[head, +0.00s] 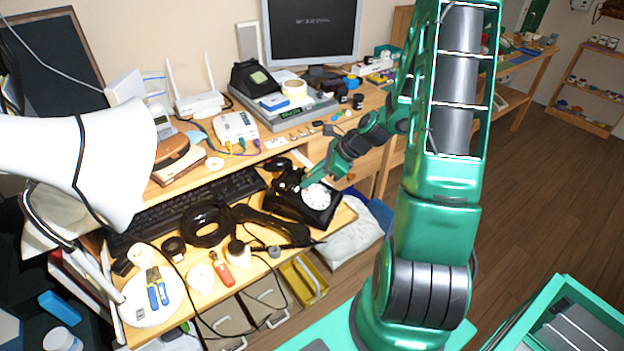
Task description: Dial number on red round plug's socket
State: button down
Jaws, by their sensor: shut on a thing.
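A black dial phone (292,206) with a white round dial (317,196) sits at the right end of the near desk. Its black handset (268,224) appears to lie off it, in front. My gripper (306,184) reaches down from the upper right to the dial's left edge. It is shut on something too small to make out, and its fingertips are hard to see. A white box (236,126) with small coloured plugs (242,147) along its front stands on the back shelf. I cannot make out a red round plug among them.
A black keyboard (190,207) lies behind a black ring-shaped object (208,223). Red-handled pliers (222,270), cables and a white plate (151,298) crowd the desk front. A white lamp (75,165) juts in at left. Floor at right (540,190) is clear.

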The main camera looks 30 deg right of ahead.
jog(key=shift+w+d, duration=0.1)
jog(key=shift+d, duration=0.05)
jog(key=shift+w+d, duration=0.25)
jog(key=shift+d, duration=0.25)
dwell(0.4)
jog(key=shift+w+d+f, duration=0.1)
jog(key=shift+w+d, duration=0.05)
jog(key=shift+d, duration=0.45)
jog(key=shift+d+f, duration=0.15)
jog(key=shift+d, duration=0.4)
